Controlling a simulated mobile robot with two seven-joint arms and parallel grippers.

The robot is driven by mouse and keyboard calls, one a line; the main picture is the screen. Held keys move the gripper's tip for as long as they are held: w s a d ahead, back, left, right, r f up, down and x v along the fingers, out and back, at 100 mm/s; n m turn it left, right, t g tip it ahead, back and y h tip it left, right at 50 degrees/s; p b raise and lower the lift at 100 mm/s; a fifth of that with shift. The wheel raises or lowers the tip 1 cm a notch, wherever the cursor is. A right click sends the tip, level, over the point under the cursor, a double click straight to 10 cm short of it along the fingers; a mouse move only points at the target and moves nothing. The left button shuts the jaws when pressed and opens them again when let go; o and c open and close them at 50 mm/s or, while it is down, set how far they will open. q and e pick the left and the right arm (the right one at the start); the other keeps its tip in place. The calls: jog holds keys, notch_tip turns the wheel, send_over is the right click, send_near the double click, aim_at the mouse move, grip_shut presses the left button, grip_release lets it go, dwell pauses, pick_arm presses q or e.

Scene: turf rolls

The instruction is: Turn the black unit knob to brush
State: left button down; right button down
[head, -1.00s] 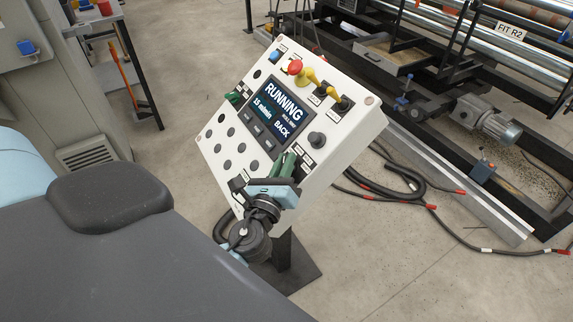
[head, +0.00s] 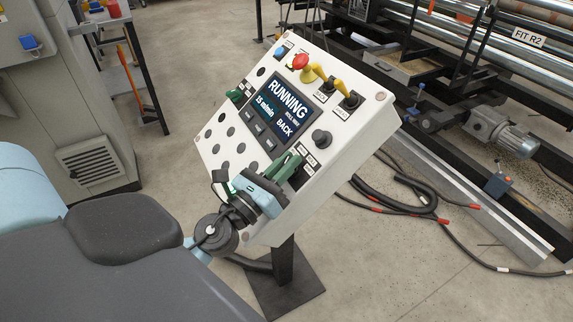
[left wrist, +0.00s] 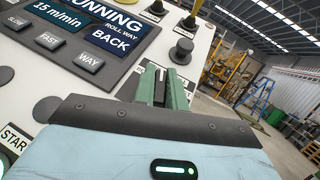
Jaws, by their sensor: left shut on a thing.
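The white tilted control panel (head: 215,135) stands on a dark post in the head view. My left gripper (head: 290,165) reaches its lower right part, with green fingers shut. In the left wrist view the two green fingers (left wrist: 164,90) close around a dark knob (left wrist: 160,86), which I take to be the black unit knob. The fingers hide most of it, so its pointing direction cannot be read. Small labels (head: 309,158) sit beside it, too small to read. The screen (head: 280,112) reads RUNNING, 15 m/min and BACK. My right gripper is out of view.
A round black knob (head: 321,137) sits above the gripped one. Black hoses (head: 400,205) lie on the floor at right, near a machine frame with a motor (head: 503,132).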

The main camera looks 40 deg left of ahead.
pick_arm(q)
jog(key=c, duration=1.5)
grip_release()
jog(key=shift+o, duration=0.3)
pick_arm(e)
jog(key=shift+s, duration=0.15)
pick_arm(q)
jog(key=shift+s, duration=0.1)
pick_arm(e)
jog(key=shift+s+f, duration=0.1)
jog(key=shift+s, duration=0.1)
